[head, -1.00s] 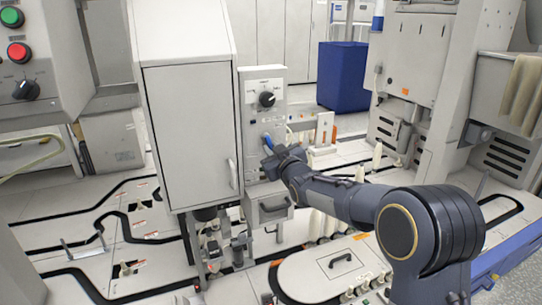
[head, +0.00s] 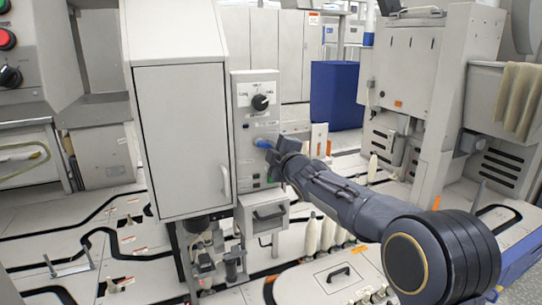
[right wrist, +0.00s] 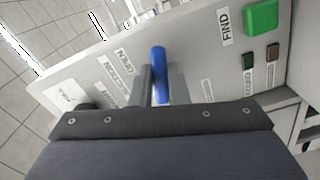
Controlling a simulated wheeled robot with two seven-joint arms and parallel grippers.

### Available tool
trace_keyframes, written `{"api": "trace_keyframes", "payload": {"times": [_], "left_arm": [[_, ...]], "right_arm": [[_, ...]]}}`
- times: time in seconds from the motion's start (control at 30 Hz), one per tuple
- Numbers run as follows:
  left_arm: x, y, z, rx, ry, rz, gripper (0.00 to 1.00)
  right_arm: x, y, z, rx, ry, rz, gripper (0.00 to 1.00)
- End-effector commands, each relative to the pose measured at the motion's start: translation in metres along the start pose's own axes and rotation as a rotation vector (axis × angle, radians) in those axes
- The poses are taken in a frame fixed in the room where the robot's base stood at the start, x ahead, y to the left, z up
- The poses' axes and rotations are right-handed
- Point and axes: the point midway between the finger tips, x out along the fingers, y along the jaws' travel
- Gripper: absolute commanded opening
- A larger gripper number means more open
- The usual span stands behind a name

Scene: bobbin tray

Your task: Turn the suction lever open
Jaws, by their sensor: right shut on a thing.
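The suction lever (head: 263,144) is a small blue handle on the front of the light grey control panel (head: 243,150). In the head view it lies nearly level, running right from its pivot to my gripper. My right gripper (head: 271,151) is at the lever's outer end, its fingers partly hidden by its own body. In the right wrist view the blue lever (right wrist: 159,75) stands between the two grey fingers of the gripper (right wrist: 160,85), which are shut on it. Labels reading OPEN and SUCTION are beside it. My left gripper is not in view.
A black rotary knob (head: 260,102) sits above the lever. A tall grey cabinet (head: 180,130) stands close on the left. A drawer box (head: 266,213) is below the panel. White bobbins (head: 312,235) stand under my right arm. A green button (right wrist: 261,16) is nearby on the panel.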

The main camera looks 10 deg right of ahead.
Motion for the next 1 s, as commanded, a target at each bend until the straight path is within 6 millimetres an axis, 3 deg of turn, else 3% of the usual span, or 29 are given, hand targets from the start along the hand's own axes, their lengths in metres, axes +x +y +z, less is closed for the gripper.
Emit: {"api": "trace_keyframes", "payload": {"times": [0.4, 1.0], "left_arm": [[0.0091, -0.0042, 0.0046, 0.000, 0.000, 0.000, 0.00], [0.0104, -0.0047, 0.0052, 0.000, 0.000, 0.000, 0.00]], "right_arm": [[0.0000, 0.0053, -0.0009, -0.259, 0.000, -0.002, 0.00], [0.0001, 0.0077, -0.0019, -0.328, 0.001, -0.002, 0.00]]}}
